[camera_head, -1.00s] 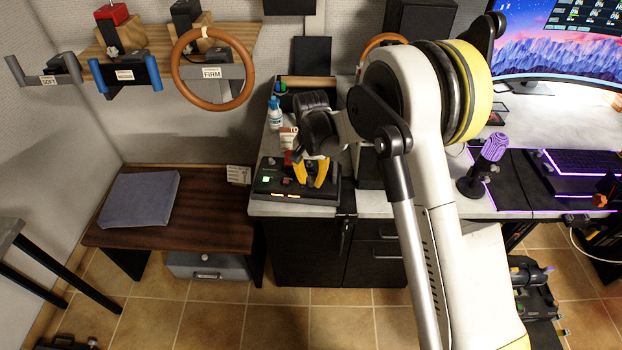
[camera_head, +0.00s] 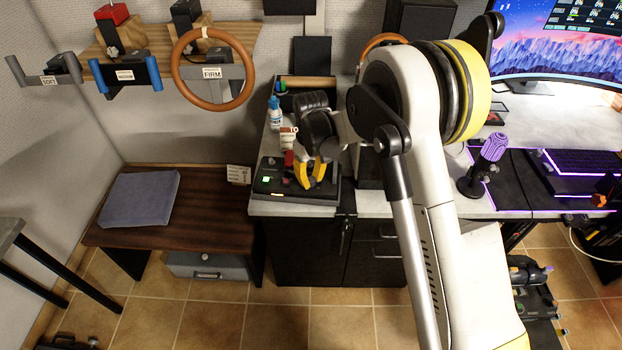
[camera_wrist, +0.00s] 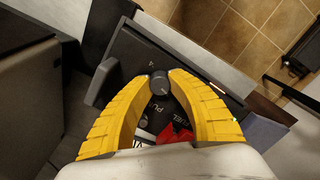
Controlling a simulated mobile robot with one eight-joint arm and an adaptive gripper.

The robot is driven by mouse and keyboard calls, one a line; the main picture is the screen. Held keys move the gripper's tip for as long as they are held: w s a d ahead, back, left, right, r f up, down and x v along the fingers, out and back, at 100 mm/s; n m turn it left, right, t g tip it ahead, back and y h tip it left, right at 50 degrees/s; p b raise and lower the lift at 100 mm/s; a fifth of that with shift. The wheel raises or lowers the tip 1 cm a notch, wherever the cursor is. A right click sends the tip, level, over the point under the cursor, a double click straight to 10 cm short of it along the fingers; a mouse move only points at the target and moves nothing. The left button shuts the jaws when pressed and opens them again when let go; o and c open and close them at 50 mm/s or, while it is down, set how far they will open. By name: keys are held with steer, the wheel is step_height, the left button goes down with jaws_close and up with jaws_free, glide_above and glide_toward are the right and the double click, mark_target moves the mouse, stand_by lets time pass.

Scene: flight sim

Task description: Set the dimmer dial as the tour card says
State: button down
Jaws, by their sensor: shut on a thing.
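A black control panel (camera_head: 270,190) with a lit green indicator (camera_head: 266,179) stands on the left end of the grey counter. My gripper (camera_head: 309,186) is over its right part, yellow fingers pointing down. In the wrist view, my gripper (camera_wrist: 163,78) is shut on a small dark round dial (camera_wrist: 160,84), one fingertip on each side of it. A light mark shows on the dial's top; its setting is too small to read. Lettering on the panel is partly hidden by the fingers. A small white card (camera_head: 238,174) stands at the bench's back right; its text is unreadable.
A red part (camera_head: 289,159), a small box (camera_head: 288,138) and a blue-white bottle (camera_head: 275,115) are close behind the panel. A wooden bench (camera_head: 200,235) with a grey cushion (camera_head: 140,199) is at left.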

mark_target(311, 179)
steer(key=n, duration=0.4)
steer(key=shift+n, duration=0.3)
steer(key=n, duration=0.4)
steer(key=shift+n, duration=0.4)
steer(key=c, duration=1.2)
jaws_free()
steer(key=shift+o, duration=0.2)
step_height(311, 179, up, 12)
